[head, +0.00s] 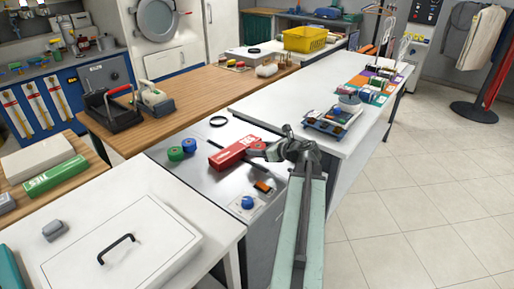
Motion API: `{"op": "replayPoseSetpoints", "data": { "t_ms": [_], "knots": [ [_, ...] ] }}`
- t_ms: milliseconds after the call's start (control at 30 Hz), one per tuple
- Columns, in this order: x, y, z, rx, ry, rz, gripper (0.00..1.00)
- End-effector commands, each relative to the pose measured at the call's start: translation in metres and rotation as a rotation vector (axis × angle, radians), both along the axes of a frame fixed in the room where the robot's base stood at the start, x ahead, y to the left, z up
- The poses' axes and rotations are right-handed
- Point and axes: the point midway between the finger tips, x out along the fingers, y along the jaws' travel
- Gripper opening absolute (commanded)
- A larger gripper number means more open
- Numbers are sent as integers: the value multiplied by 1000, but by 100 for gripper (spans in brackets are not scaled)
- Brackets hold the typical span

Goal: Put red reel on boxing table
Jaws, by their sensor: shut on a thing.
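My gripper (272,151) reaches in from the bottom right, over the right edge of a grey metal-topped table (205,180). It is shut on a small round red thing, seemingly the red reel (257,148), which the fingers partly hide. The reel is beside the right end of a long red box (232,154). I cannot tell whether it touches the box or the tabletop. Which table is the boxing table is not marked.
A long white table (290,97) holds a tray (327,124) and coloured squares with small items. A wooden table (190,98) stands behind, and a white table with a handled lid (160,240) in front. Tiled floor (400,210) is clear on the right.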

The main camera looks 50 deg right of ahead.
Motion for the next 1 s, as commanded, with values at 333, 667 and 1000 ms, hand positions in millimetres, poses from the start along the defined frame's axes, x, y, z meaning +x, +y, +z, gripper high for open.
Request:
{"op": "replayPoseSetpoints", "data": {
  "t_ms": [333,667,1000],
  "knots": [
    [-91,-31,8,0,0,-6,9],
    [-141,-47,11,0,0,-1,9],
    [-143,-47,33,0,0,0,9]
  ]
}}
